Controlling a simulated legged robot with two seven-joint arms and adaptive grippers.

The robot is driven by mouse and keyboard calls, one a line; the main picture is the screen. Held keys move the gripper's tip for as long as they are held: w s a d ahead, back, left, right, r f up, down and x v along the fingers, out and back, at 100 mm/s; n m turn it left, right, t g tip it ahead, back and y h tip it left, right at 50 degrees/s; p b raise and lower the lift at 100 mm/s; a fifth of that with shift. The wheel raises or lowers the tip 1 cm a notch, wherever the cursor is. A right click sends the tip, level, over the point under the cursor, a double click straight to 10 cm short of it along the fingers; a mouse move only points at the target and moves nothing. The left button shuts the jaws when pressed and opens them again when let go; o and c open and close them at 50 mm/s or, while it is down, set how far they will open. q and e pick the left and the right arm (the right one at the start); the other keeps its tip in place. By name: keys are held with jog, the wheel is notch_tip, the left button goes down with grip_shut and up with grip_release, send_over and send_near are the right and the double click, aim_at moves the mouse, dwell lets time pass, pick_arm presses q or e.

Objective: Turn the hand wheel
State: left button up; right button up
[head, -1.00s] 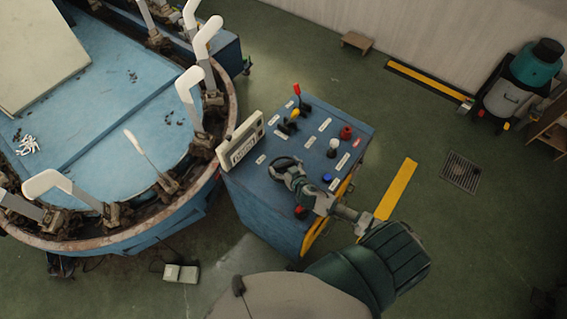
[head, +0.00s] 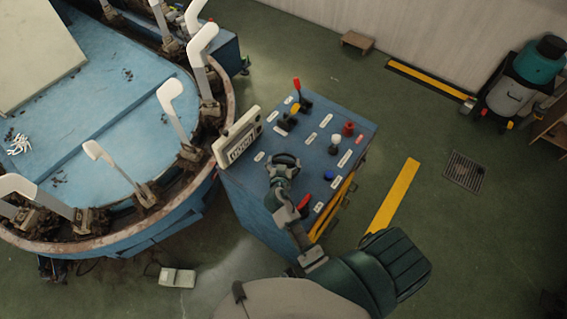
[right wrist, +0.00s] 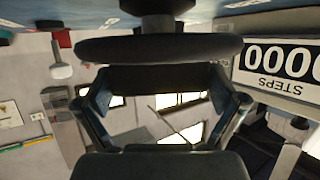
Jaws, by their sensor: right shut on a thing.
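The black hand wheel (head: 286,159) stands on the sloping top of the blue control box (head: 255,200), near its left edge. In the right wrist view its dark rim (right wrist: 160,50) runs across the top, with its hub above. My right gripper (head: 279,176) comes from the front and is shut on the near side of the wheel's rim. In the right wrist view its fingers (right wrist: 162,84) lie right at the rim, and the exact contact is hard to see. My left gripper is out of view.
A counter (head: 239,139) stands at the box's left edge. Red (head: 297,84) and yellow (head: 294,108) levers, a white knob (head: 336,140) and buttons share the panel. A red lever (head: 303,202) sits beside my gripper. The round blue machine (head: 150,236) with white sock boards (head: 170,92) is left.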

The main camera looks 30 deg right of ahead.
dwell(0.4)
jog(key=o, duration=0.8)
jog(key=shift+c, duration=0.2)
jog(key=v, duration=1.2)
jog(key=shift+a, duration=0.2)
jog(key=shift+w, duration=0.1)
